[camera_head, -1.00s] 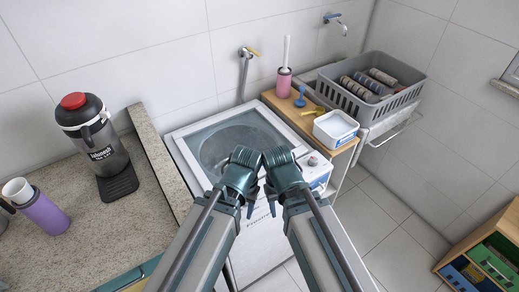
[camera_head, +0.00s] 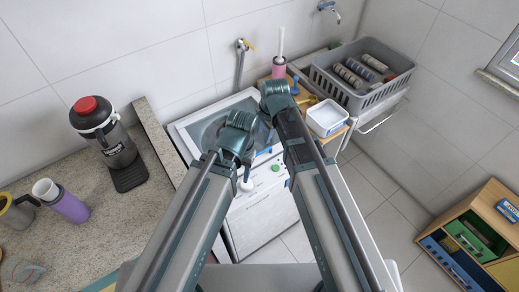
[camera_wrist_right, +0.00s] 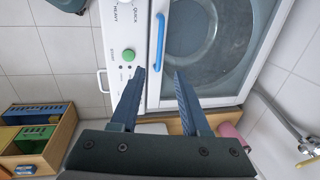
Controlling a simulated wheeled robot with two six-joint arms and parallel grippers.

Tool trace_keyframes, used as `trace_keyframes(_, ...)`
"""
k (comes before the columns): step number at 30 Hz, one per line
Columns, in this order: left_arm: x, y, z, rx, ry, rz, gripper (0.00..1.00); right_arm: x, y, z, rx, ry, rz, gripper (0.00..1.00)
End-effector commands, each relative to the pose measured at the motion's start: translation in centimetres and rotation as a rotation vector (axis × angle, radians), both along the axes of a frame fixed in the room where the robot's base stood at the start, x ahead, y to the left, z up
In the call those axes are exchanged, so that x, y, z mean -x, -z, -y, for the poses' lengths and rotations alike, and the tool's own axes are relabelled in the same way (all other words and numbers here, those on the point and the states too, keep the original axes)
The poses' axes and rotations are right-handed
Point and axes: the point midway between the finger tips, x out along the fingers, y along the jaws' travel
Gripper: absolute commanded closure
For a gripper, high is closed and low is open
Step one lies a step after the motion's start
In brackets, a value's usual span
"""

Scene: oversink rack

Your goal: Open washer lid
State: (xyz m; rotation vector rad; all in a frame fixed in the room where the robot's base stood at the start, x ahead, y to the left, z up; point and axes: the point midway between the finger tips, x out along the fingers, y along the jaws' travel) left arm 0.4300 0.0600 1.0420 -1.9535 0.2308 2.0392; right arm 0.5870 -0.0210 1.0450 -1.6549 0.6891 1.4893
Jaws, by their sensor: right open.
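The white top-loading washer (camera_head: 262,212) stands right of the stone counter. Its lid (camera_head: 205,128) has a clear window and looks shut; my arms hide part of it. In the right wrist view the lid window (camera_wrist_right: 197,35) shows with a blue handle (camera_wrist_right: 160,42) along its panel-side edge. My right gripper (camera_wrist_right: 160,72) is open and empty, its fingers pointing toward the handle with the handle roughly between their lines. I cannot tell the remaining gap. My left gripper (camera_head: 244,160) hangs over the washer's front part; its fingertips are partly hidden and its jaw state is unclear.
The control panel has a green button (camera_head: 275,168). A wooden shelf with a white tub (camera_head: 326,118) and a pink brush holder (camera_head: 279,68) stands right of the washer. A grey crate (camera_head: 345,95) sits beyond. A black jug (camera_head: 112,140) stands on the counter (camera_head: 80,180).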

Motion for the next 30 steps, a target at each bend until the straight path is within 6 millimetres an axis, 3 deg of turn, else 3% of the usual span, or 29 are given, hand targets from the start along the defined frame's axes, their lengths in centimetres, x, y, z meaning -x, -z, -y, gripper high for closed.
trace_keyframes(8, 0.0, 2.4, 0.0, 0.000, 0.000, 0.000, 0.50, -0.3, 2.4, -0.2, 0.001, -0.002, -0.001, 0.54)
trace_keyframes(30, 0.0, 12.5, 0.0, 0.000, -0.002, 0.000, 0.50, -2.0, 12.5, -1.4, 0.001, -0.004, 0.000, 0.54)
